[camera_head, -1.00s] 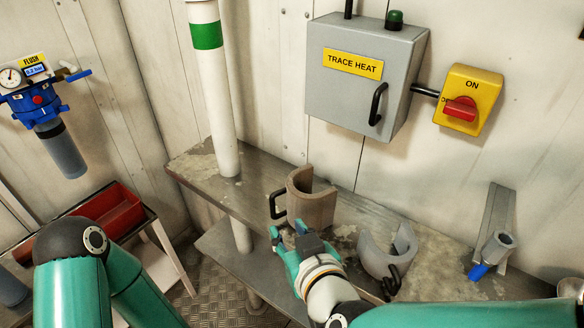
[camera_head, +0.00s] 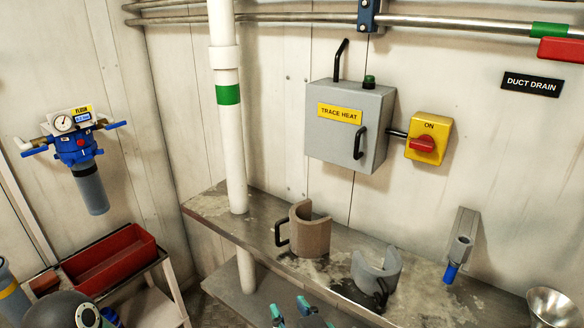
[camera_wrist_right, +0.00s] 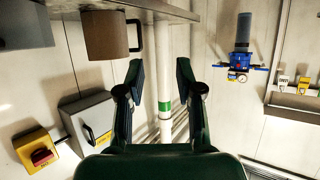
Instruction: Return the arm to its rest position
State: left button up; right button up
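My right gripper (camera_head: 290,308) shows only by its teal fingertips at the bottom edge of the head view, in front of the metal shelf (camera_head: 330,283). In the right wrist view its two dark fingers (camera_wrist_right: 160,78) are spread apart with nothing between them. The wrist picture is upside down, with the white pipe (camera_wrist_right: 166,60) seen beyond the gap. Part of my left arm (camera_head: 66,312) shows at the bottom left of the head view; the left gripper is out of sight.
A brown half-shell with a black handle (camera_head: 310,238) and a grey half-shell (camera_head: 372,277) stand on the shelf. Behind are the trace heat box (camera_head: 340,140) and yellow switch (camera_head: 428,128). A red tray (camera_head: 108,262) is at left, a metal bowl (camera_head: 552,308) at right.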

jog(key=w+d+f+m+g+h+p, duration=0.1)
jog(key=d+f+g+h, duration=0.15)
jog(key=d+f, duration=0.6)
jog(key=w+d+f+m+g+h+p, duration=0.1)
jog(key=d+f+m+g+h+p, duration=0.15)
jog(key=d+f, duration=0.6)
jog(key=s+f+g+y, duration=0.1)
jog(key=s+f+g, duration=0.1)
jog(key=s+f, duration=0.45)
jog(key=s+f+g+y, duration=0.1)
jog(key=s+f+g, duration=0.15)
jog(key=f, duration=0.65)
pick_arm(q)
jog(key=shift+s+r+p, duration=0.15)
jog(key=shift+r+p, duration=0.1)
jog(key=shift+r, duration=0.85)
jog(key=shift+s+r+p, duration=0.15)
jog(key=shift+r+p, duration=0.05)
jog(key=shift+r, duration=0.9)
pick_arm(e)
jog(key=s+a+f+m+g+y, duration=0.2)
jog(key=s+a, duration=0.2)
jog(key=s, duration=0.2)
jog(key=shift+s+a, duration=0.15)
jog(key=shift+a, duration=0.2)
jog(key=shift+f+g, duration=0.1)
jog(key=shift+g, duration=0.15)
